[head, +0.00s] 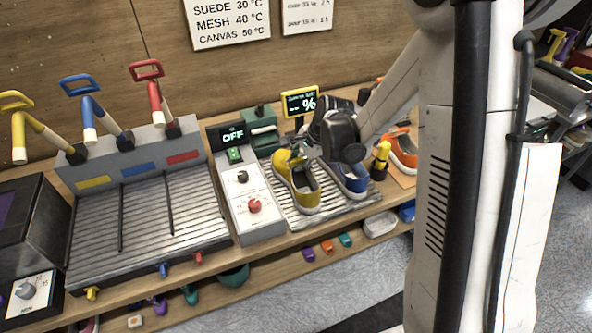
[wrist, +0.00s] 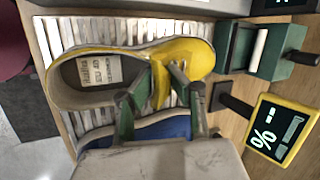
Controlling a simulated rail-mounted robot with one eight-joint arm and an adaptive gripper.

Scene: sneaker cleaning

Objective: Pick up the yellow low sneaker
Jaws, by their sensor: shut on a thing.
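The yellow low sneaker (head: 300,187) stands on a ribbed metal tray (head: 352,215) in the head view. In the wrist view the yellow sneaker (wrist: 195,56) lies across the picture, its opening to the left and its toe to the right. My gripper (wrist: 154,84) has its green fingers at the sneaker's tongue and is shut on it; the gripper also shows in the head view (head: 289,160). I cannot tell whether the sole is clear of the tray.
A blue sneaker (head: 350,178) stands close on the right, with an orange shoe (head: 402,150) beyond it. A yellow-framed display (head: 300,101) and a green device (head: 263,128) stand behind. A control box (head: 252,205) reading OFF is on the left.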

